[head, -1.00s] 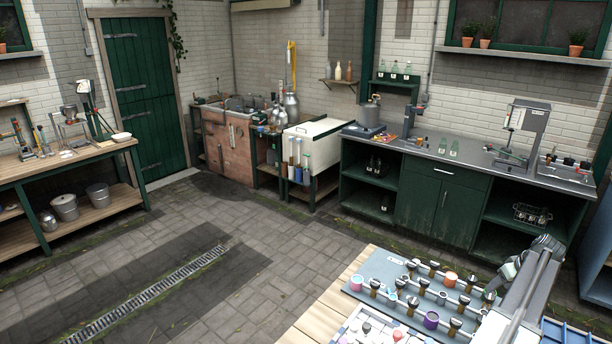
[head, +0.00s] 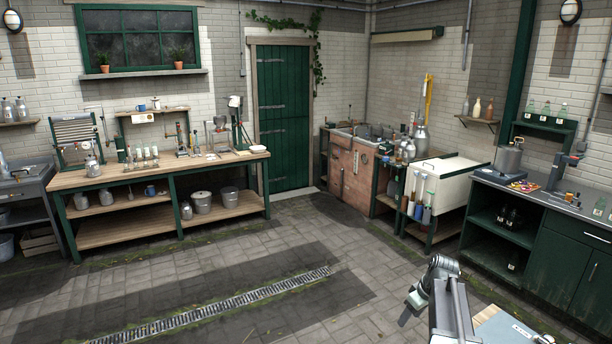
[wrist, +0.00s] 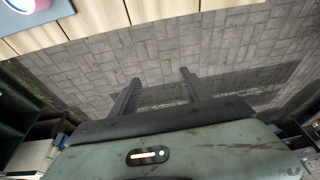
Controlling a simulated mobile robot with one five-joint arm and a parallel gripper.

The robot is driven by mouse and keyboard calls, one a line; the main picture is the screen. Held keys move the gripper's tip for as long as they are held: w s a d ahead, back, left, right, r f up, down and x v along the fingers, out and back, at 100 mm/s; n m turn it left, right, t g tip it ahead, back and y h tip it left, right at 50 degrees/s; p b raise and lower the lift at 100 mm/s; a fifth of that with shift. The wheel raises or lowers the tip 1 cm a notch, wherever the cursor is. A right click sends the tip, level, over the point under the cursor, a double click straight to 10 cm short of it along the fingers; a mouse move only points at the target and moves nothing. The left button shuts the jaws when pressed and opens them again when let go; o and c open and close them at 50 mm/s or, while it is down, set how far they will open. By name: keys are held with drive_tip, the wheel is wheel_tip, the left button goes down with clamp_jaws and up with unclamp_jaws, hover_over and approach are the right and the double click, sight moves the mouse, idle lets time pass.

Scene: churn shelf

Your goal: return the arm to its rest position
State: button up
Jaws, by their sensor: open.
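My gripper (wrist: 160,85) shows in the wrist view with its two dark fingers apart and nothing between them. Paving lies beyond the fingertips. In the head view my arm stands at the lower right, folded, with my gripper (head: 408,308) at its left side over the paved floor. The fingers are small there and partly hidden by the wrist. My gripper touches nothing that I can see.
A corner of the blue-grey board (head: 500,328) lies right of my arm at the lower edge. The paved floor (head: 330,235) is open, crossed by a drain grate (head: 225,305). A wooden workbench (head: 160,172) stands at the left, a dark green cabinet (head: 565,255) at the right.

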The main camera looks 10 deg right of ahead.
drive_tip(key=s+a+f+g, duration=0.1)
drive_tip(key=s+a, duration=0.3)
drive_tip(key=a, duration=1)
drive_tip(key=s+a+g, duration=0.1)
drive_tip(key=s+a, duration=0.3)
drive_tip(key=a, duration=0.9)
drive_tip(key=s+m, duration=0.1)
drive_tip(key=s, duration=0.1)
drive_tip(key=s+m+h, duration=0.1)
drive_tip(key=s+m, duration=0.1)
drive_tip(key=s+d+m+g, duration=0.1)
drive_tip(key=s, duration=0.1)
drive_tip(key=shift+f+m+h, duration=0.25)
drive_tip(key=shift+m+h, duration=0.05)
drive_tip(key=shift+m, duration=0.1)
